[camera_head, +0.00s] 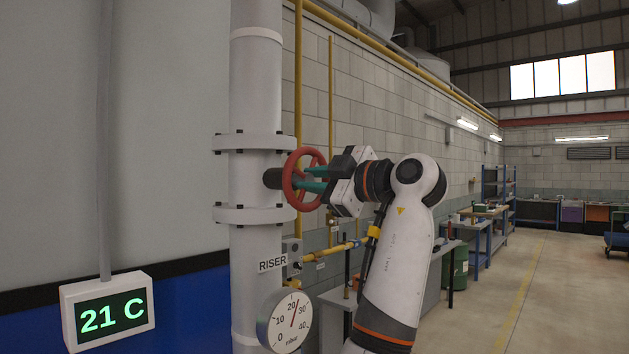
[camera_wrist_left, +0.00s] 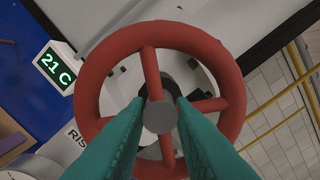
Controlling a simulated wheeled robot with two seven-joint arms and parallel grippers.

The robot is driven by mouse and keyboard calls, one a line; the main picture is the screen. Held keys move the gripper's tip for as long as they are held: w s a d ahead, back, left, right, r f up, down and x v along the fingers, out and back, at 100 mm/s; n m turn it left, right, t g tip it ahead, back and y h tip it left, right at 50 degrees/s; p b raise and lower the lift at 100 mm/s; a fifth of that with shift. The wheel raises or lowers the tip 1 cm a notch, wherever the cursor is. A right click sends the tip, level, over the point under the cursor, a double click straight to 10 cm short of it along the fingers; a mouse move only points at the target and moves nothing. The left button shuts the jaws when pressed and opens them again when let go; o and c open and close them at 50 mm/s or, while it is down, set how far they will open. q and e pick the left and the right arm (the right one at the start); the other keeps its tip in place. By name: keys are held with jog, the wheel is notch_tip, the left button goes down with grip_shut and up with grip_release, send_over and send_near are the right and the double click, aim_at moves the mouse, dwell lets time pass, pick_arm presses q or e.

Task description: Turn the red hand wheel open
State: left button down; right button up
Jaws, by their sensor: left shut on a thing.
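The red hand wheel (camera_head: 289,180) sits on a short dark stem at the side of the grey vertical pipe (camera_head: 257,100), between two flange pairs. In the left wrist view the wheel (camera_wrist_left: 88,88) fills the middle, with a grey hub and several red spokes. My left gripper (camera_head: 306,179) reaches it from the right in the head view. Its teal fingers (camera_wrist_left: 160,108) are shut on the wheel, one on each side of the hub and the lower spoke. The fingers hide part of the lower rim. My right gripper is not in view.
A pressure gauge (camera_head: 284,321) and a RISER label (camera_head: 273,263) are on the pipe below the wheel. A temperature display (camera_head: 108,311) reads 21 C at lower left. Yellow pipes (camera_head: 299,120) run along the block wall. A grey bench (camera_head: 340,302) stands behind my arm. Open floor lies at right.

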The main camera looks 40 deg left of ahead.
pick_arm(q)
jog(key=shift+f, duration=0.2)
dwell(0.4)
jog(key=c, duration=1.3)
grip_release()
jog(key=shift+r, duration=0.1)
jog(key=shift+o, duration=0.2)
jog(key=d+b, duration=0.3)
jog(key=d, duration=0.9)
jog(key=shift+s, duration=0.4)
